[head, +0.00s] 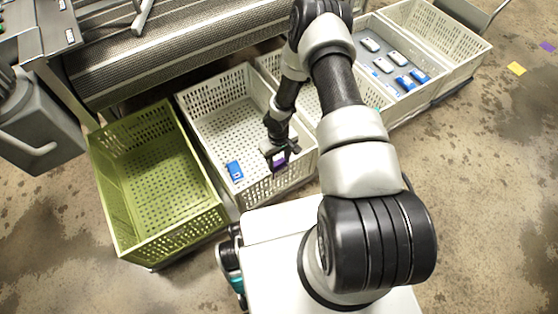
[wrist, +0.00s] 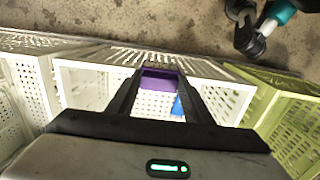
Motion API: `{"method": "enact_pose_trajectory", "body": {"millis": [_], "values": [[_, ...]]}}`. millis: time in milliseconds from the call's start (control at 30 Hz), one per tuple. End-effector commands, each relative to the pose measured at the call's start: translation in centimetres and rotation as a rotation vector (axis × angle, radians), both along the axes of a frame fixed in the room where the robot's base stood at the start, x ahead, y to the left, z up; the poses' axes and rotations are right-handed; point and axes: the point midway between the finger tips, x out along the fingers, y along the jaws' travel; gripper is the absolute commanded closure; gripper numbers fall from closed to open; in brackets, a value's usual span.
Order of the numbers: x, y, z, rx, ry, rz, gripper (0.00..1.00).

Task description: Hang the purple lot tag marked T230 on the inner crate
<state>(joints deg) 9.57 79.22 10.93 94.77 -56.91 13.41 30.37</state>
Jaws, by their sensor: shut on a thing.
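My gripper (head: 280,152) is over the near right part of a white crate in the head view, close to its near wall. It is shut on the purple tag (head: 279,160). In the wrist view the purple tag (wrist: 162,82) sits between the two dark fingers, near the rim of the white crate (wrist: 225,92). I cannot tell whether the tag touches the rim. Its marking is too small to read. The white crate (head: 205,98) stands between a green crate (head: 205,222) and further white crates. Which crate is the inner one is not marked in view.
A blue item (head: 234,170) lies in the white crate below my gripper. A further white crate (head: 377,62) holds several white and blue items. A conveyor-like metal surface (head: 180,60) lies behind the crates. Purple and yellow pieces lie on the floor at far right.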

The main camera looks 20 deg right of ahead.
Motion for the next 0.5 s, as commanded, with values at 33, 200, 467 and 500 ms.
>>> {"method": "enact_pose_trajectory", "body": {"millis": [33, 200, 467, 500], "values": [[0.01, 0.0, -0.13, 0.0, 0.0, 0.0, 0.75], [0.02, 0.01, -0.47, 0.0, 0.0, 0.0, 0.75], [0.03, 0.01, -0.99, 0.0, -0.001, 0.001, 0.75], [0.02, 0.01, -1.08, 0.0, 0.0, 0.001, 0.75]]}}
